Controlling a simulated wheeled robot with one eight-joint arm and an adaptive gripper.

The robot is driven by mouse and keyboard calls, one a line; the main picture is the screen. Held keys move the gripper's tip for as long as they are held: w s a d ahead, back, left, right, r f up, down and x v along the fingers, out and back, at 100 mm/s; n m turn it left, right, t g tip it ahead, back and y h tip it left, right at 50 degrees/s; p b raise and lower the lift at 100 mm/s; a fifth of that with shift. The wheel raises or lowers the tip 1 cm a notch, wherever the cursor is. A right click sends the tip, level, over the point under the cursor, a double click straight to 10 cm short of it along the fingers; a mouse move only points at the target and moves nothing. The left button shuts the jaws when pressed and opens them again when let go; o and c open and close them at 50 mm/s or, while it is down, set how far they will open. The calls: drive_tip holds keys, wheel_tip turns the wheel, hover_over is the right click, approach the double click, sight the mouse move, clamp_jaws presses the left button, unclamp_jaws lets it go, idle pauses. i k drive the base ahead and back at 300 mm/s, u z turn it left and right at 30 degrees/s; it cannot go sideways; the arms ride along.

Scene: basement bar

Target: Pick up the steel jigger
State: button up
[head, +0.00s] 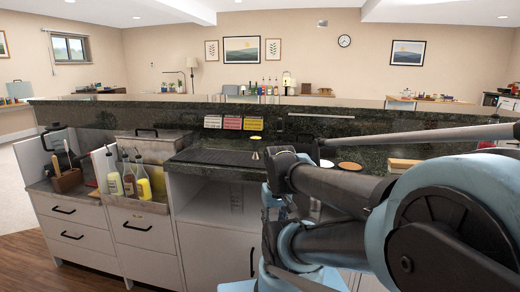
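A small metallic piece that looks like the steel jigger (255,156) stands on the dark stone counter, just left of my arm's dark elbow. It is small in the picture, so its details are hard to make out. My grey and blue arm fills the lower right and covers part of the counter. I cannot make out my gripper's fingers in the head view.
A black bar mat (215,158) lies left of the jigger. Squeeze bottles (128,178) stand in the lower station at left. A raised ledge (170,101) runs behind the counter. Round coasters (349,166) lie right.

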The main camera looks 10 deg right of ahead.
sight(255, 141)
drive_tip(key=z, duration=3.75)
drive_tip(key=k, duration=2.5)
drive_tip(key=u, duration=0.7)
